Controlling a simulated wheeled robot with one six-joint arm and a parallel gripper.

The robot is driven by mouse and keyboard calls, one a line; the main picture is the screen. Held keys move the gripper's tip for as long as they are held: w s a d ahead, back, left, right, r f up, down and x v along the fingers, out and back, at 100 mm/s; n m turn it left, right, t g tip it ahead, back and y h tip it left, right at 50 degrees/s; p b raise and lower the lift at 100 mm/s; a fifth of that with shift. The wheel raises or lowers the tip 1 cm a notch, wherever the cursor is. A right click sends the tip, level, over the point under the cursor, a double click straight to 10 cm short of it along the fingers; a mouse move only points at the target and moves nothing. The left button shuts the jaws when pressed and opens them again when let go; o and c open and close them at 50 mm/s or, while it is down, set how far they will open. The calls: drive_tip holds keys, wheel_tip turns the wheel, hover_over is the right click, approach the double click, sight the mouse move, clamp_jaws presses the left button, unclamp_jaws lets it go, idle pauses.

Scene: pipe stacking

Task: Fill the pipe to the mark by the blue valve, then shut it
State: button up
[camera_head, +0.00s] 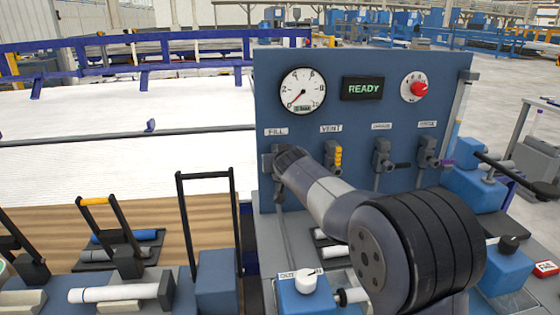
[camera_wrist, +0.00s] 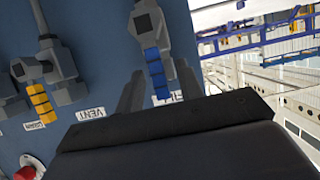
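The blue valve handle (camera_wrist: 155,72) hangs from a grey valve body (camera_wrist: 150,25) above the partly hidden FILL label in the wrist view. My gripper (camera_wrist: 158,85) has its two dark fingers apart, one on each side of the blue handle. I see a gap to each finger; contact is not visible. In the head view my arm hides the blue handle under the FILL label (camera_head: 276,131). The gauge (camera_head: 303,91) has its red needle at the lower left, near zero. The display (camera_head: 362,88) reads READY. I cannot make out a fill mark.
The VENT valve with a yellow handle (camera_head: 338,157) is close to the right of my gripper. Two grey valves (camera_head: 382,157) and a red knob (camera_head: 414,89) are further right on the blue panel (camera_head: 440,100). White pipes (camera_head: 110,294) and black-handled frames stand at the lower left.

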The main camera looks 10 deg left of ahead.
drive_tip(key=b+v, duration=0.1)
drive_tip(key=v, duration=0.8)
drive_tip(key=shift+s, duration=0.3)
drive_tip(key=shift+w, duration=0.15)
drive_tip(key=p+x, duration=0.1)
drive_tip(key=x, duration=0.9)
drive_tip(key=shift+w+p, duration=0.25)
drive_tip(key=shift+p, duration=0.1)
drive_tip(key=shift+w+f, duration=0.1)
drive_tip(key=shift+p, duration=0.75)
drive_tip(key=shift+d+r+m+p, duration=0.15)
drive_tip(key=shift+r+m+p, duration=0.15)
drive_tip(key=shift+p, duration=0.1)
drive_tip(key=p, duration=0.3)
drive_tip(key=shift+d+f+m+y, duration=0.1)
drive_tip(key=shift+d+m+y, duration=0.2)
drive_tip(key=shift+m+y, duration=0.1)
drive_tip(key=shift+w+p, duration=0.1)
drive_tip(key=shift+p, duration=0.25)
